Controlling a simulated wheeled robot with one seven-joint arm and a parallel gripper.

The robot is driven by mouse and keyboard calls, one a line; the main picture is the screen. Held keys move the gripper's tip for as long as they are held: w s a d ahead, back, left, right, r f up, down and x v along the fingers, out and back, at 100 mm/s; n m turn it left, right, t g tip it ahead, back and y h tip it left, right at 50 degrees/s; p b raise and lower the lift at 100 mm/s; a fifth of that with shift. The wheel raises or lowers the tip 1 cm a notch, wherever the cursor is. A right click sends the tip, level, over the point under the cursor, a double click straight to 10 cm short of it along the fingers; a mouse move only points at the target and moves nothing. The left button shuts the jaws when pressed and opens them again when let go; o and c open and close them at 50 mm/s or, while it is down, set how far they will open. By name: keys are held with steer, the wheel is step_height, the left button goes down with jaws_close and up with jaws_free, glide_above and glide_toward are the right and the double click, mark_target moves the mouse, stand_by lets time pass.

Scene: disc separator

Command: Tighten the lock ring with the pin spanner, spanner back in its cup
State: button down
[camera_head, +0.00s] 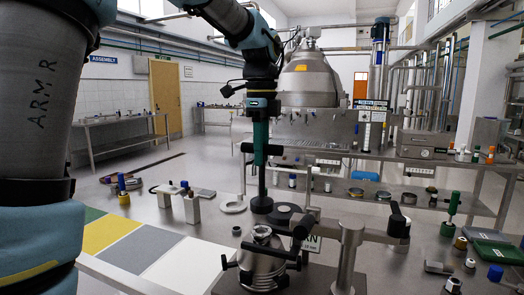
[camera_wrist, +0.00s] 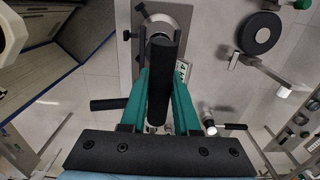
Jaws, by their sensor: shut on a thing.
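My gripper (camera_head: 262,158) is shut on a dark upright tool, likely the pin spanner (camera_head: 262,190). In the wrist view the tool's black bar (camera_wrist: 158,85) lies between the green fingers. Its lower end hangs above and behind the metal bowl (camera_head: 263,262) in the head view, apparently apart from it. The bowl's top, where the lock ring (camera_head: 262,234) appears to sit, is partly visible. In the wrist view the round metal bowl top (camera_wrist: 168,18) is partly hidden behind the bar. The tool's pins are not visible. I cannot tell which holder is the spanner's cup.
A metal post (camera_head: 348,258) with a black-knobbed side arm (camera_head: 398,222) stands right of the bowl. Blue-topped items (camera_head: 190,203) stand left. A green-handled tool (camera_head: 453,204) stands right. The coloured panels (camera_head: 110,235) at left look clear.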

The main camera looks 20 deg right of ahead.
steer(key=shift+f+b, duration=1.15)
steer(key=shift+f, duration=1.05)
steer(key=n+p, duration=0.1)
steer(key=n, duration=0.3)
steer(key=shift+r, duration=0.1)
steer(key=n+p, duration=0.1)
steer(key=n, duration=0.5)
steer(key=shift+f, duration=0.2)
